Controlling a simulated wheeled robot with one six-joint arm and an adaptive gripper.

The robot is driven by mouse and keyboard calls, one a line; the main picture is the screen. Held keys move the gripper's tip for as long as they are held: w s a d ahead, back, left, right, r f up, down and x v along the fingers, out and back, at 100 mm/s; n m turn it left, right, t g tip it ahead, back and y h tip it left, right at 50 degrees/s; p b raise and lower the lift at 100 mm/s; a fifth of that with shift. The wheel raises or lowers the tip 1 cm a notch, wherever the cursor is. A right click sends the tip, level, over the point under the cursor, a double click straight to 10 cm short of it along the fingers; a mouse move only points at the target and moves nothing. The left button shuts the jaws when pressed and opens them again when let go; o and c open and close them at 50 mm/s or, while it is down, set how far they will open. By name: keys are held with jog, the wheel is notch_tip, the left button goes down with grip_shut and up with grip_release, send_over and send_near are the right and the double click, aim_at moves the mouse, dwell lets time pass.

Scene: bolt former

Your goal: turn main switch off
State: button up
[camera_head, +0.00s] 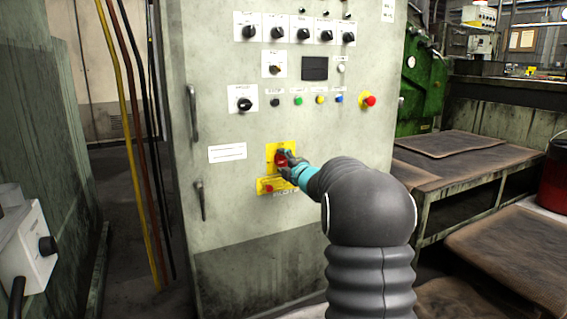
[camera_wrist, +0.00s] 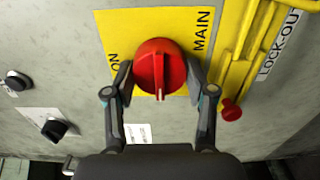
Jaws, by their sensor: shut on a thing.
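The main switch is a round red knob (camera_wrist: 158,58) on a yellow plate (camera_wrist: 200,18) marked MAIN and ON. In the wrist view its raised grip ridge points down, towards my gripper's base. In the head view the red knob (camera_head: 281,158) shows on the cabinet front, partly hidden by my gripper (camera_head: 290,166). In the wrist view, my gripper (camera_wrist: 158,76) has one finger on each side of the knob, closed on it. The ON mark lies by the left finger and MAIN by the right finger.
The grey cabinet (camera_head: 225,140) carries several black knobs and coloured buttons above. A yellow lock-out piece (camera_head: 275,186) with a red end sits just below the switch. Door handles (camera_head: 199,200) stick out at the cabinet's left. A workbench (camera_head: 450,155) stands at right.

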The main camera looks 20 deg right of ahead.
jog(key=o, duration=1.1)
jog(key=shift+o, duration=0.2)
jog(key=s, duration=1.2)
jog(key=shift+d, duration=0.15)
